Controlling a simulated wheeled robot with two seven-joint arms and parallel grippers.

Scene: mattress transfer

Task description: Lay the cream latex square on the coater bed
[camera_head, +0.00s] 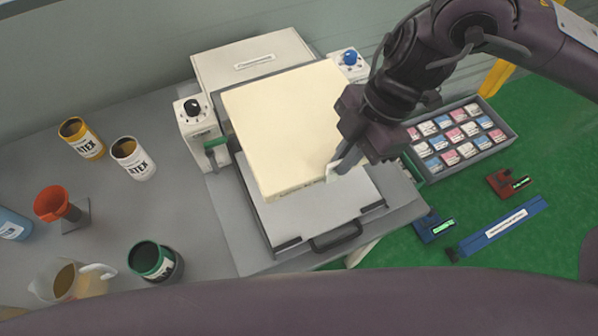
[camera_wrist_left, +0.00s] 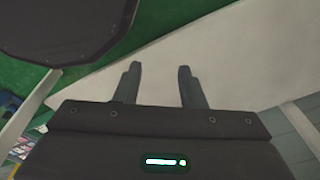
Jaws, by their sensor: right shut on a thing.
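The cream latex square (camera_head: 285,125) is a thick pale slab in the head view. It is over the coater bed (camera_head: 315,215), covering its back part and leaving the bare front part showing. I cannot tell whether it touches the bed. My right gripper (camera_head: 338,170) is shut on the square's right edge, near its front corner, where a small white tab shows. My left gripper (camera_wrist_left: 158,85) shows only in the left wrist view. Its two fingers are apart with nothing between them, over a plain pale surface.
The coater's side housings have a black knob (camera_head: 192,107) and a blue knob (camera_head: 350,57). Latex cans (camera_head: 133,158), a green can (camera_head: 155,262) and a jug (camera_head: 75,282) stand left. A tray of samples (camera_head: 458,140), a blue ruler (camera_head: 503,229) and small gauges (camera_head: 508,183) lie right.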

